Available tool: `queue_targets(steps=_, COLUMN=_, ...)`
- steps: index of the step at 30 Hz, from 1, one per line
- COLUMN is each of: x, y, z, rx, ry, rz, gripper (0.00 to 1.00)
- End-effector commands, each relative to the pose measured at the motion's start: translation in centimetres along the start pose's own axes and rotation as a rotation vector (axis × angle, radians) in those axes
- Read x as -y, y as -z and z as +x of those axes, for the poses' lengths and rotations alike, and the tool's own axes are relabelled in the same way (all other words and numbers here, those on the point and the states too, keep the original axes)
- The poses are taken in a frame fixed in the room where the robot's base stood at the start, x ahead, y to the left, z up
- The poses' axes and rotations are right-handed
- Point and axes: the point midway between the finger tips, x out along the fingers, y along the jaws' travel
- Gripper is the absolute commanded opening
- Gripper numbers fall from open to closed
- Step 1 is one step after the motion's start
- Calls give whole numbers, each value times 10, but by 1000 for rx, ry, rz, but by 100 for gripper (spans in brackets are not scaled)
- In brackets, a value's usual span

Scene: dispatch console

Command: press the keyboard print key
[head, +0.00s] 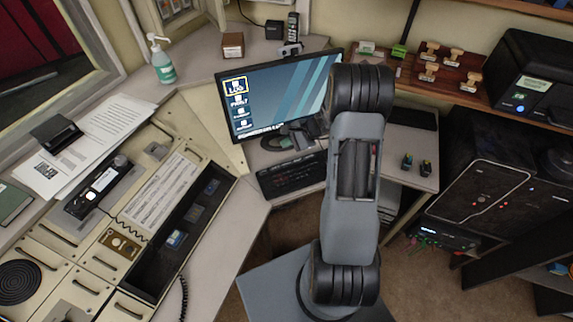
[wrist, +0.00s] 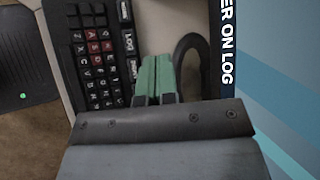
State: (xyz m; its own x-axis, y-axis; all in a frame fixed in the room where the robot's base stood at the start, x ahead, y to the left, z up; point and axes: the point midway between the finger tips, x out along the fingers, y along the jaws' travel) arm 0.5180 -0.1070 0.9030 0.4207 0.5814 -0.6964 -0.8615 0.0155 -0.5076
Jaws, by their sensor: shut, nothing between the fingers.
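The black keyboard (head: 285,180) lies on the desk below the monitor (head: 262,100), partly hidden by my arm. In the wrist view the keyboard (wrist: 92,60) is at the left, turned sideways, with dark letter keys and some red ones. Wider keys with white lettering run along its right edge; one seems to read LOG (wrist: 128,42), and a key below it (wrist: 132,68) has lettering too small to read surely. My gripper (wrist: 155,62) has green fingers held together, empty, just right of these wide keys. I cannot tell its height above the desk.
The monitor shows a menu with LOG framed in yellow; its screen (wrist: 270,70) fills the right of the wrist view, close to my gripper. A dark curved thing (wrist: 190,48) stands between them. A console (head: 130,225) is at the left, a shelf with stamps (head: 440,65) at the right.

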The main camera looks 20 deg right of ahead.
Motion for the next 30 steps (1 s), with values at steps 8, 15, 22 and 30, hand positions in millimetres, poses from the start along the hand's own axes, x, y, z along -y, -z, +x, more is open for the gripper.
queue_targets(steps=8, x=-12, y=11, z=15, rx=1, ry=-1, rz=2, gripper=0)
queue_targets(steps=15, x=-26, y=26, z=36, rx=0, ry=-1, rz=2, gripper=0)
queue_targets(steps=22, x=-40, y=40, z=55, rx=-1, ry=0, rz=-1, gripper=0)
queue_targets(steps=30, x=-44, y=44, z=60, rx=0, ry=0, rz=0, gripper=0)
